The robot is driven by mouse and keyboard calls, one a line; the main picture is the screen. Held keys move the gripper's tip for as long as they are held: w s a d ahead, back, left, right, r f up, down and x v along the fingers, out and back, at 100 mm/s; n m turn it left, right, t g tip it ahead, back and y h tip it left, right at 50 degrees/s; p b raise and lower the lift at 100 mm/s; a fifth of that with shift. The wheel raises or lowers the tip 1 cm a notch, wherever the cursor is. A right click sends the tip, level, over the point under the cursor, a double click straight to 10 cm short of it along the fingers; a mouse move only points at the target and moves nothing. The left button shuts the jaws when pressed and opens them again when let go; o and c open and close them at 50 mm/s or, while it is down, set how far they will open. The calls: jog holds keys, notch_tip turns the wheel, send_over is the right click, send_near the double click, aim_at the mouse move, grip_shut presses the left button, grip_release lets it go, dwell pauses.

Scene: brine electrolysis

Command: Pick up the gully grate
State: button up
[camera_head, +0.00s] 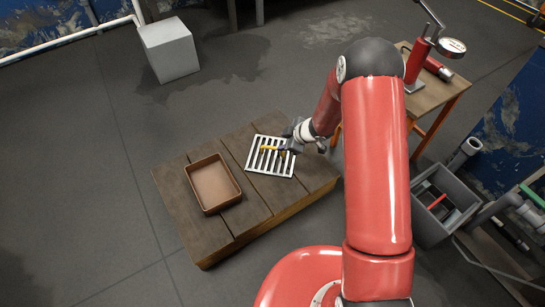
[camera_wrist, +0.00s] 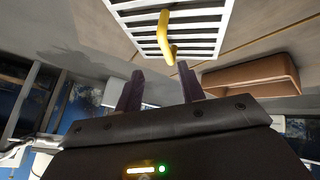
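The gully grate (camera_head: 268,172) is a white slatted square lying on the low wooden platform. In the wrist view, the grate (camera_wrist: 205,32) fills the top of the picture, with a yellow handle (camera_wrist: 165,38) standing out from its middle. My gripper (camera_head: 285,148) is over the right part of the grate in the head view. In the wrist view, my gripper (camera_wrist: 160,68) has two dark fingers spread apart with nothing between them. The handle's end lies just beyond the fingertips. Whether the fingers touch anything cannot be told.
A brown tray (camera_head: 213,184) sits left of the grate on the wooden platform (camera_head: 256,208). A white block (camera_head: 169,50) stands on the floor behind. A workbench (camera_head: 438,92) with a red press and a grey crate (camera_head: 430,226) are at the right. The floor left of the platform is clear.

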aim_at(272, 147)
jog(key=a+f, duration=0.1)
jog(key=f, duration=0.2)
jog(key=shift+w+a+b, duration=0.15)
jog(key=shift+a+b, duration=0.2)
jog(key=b+x, duration=0.1)
jog(key=x, duration=0.4)
jog(key=shift+a+f+b, duration=0.15)
jog(key=shift+b, duration=0.2)
grip_shut()
